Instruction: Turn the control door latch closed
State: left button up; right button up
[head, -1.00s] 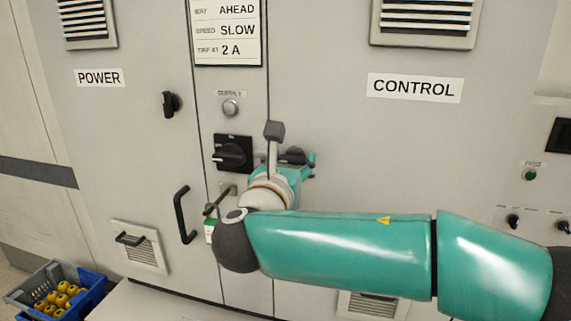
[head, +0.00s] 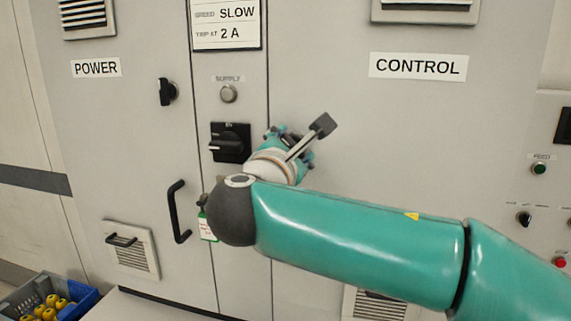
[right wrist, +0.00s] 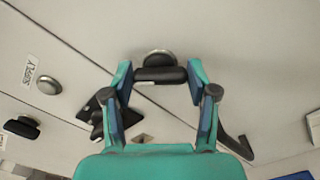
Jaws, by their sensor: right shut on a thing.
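The control door latch (right wrist: 160,75) is a black bar on a round base, seen between my fingers in the right wrist view. My right gripper (right wrist: 161,77) is shut on it, a teal finger with a blue pad at each end of the bar. In the head view my right gripper (head: 288,135) is at the left edge of the control door (head: 400,170), below and left of the CONTROL label (head: 418,67). My wrist and forearm largely hide the latch there, so its exact angle is hard to tell. My left gripper is not in view.
Left of the latch is a black rotary switch (head: 230,142), with the SUPPLY button (head: 228,93) above it. The power door has a black latch (head: 167,91) and a handle (head: 178,212). A blue crate (head: 82,296) stands at the lower left.

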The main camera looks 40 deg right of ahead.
jog(key=m+b, duration=0.1)
jog(key=m, duration=0.1)
jog(key=m+b, duration=0.1)
jog(key=b, duration=0.1)
jog(key=m+b, duration=0.1)
jog(key=m, duration=0.1)
jog(key=shift+f+m, duration=0.3)
jog(key=shift+m+b, duration=1.35)
jog(key=shift+m, duration=0.55)
jog(key=shift+d, duration=0.1)
jog(key=o, duration=1.2)
jog(key=shift+c, duration=0.2)
jog(key=shift+r, duration=0.1)
jog(key=shift+s, duration=0.1)
